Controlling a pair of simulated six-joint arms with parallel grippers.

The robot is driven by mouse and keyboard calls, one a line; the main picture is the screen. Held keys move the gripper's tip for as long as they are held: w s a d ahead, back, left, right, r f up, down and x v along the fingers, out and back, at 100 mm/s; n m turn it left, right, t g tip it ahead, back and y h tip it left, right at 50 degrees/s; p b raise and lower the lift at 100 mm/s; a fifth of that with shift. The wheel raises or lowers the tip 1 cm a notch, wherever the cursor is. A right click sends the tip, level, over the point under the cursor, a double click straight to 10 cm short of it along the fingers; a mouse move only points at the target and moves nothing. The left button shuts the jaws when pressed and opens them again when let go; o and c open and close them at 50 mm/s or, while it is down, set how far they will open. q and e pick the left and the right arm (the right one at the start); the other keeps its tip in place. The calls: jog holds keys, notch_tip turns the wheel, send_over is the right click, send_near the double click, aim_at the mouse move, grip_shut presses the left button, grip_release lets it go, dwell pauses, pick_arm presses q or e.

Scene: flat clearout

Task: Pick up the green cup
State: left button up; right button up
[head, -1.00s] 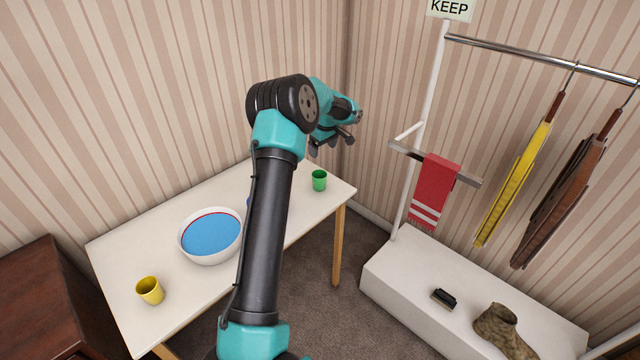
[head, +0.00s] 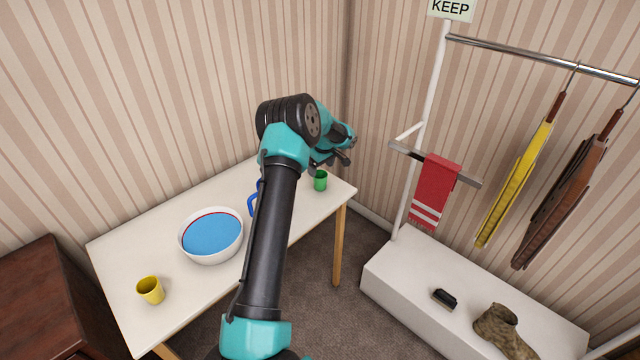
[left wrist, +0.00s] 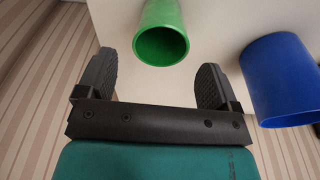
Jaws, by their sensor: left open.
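The green cup (head: 320,181) stands upright near the far right corner of the white table (head: 140,234). My left gripper (head: 337,158) is above and close to it in the head view. In the left wrist view the open left gripper (left wrist: 155,82) is empty. The green cup (left wrist: 162,36) shows there beyond the fingertips, roughly in line with the gap between them and apart from both. My right gripper is not in view.
A blue cup (left wrist: 280,82) is beside the right finger in the wrist view; in the head view my arm partly hides a blue object (head: 253,201). A white bowl (head: 212,257) and yellow cup (head: 150,290) stand on the table. A clothes rack (head: 420,120) stands to the right.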

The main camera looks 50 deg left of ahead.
aim_at(320, 175)
pick_arm(q)
jog(key=shift+a+f, duration=0.2)
jog(key=shift+f, duration=2.35)
jog(key=shift+c, duration=0.5)
jog(key=c, duration=0.9)
jog(key=shift+r, duration=0.1)
jog(key=shift+c, duration=0.2)
jog(key=shift+r, duration=1.5)
jog(key=shift+s+d+r, duration=0.15)
jog(key=shift+s+r, duration=0.05)
jog(key=s+d+r, duration=0.1)
jog(key=s+d, duration=0.9)
jog(key=d, duration=0.1)
jog(key=shift+d+r, duration=0.2)
jog(key=shift+d, duration=0.15)
jog(key=shift+s, duration=0.1)
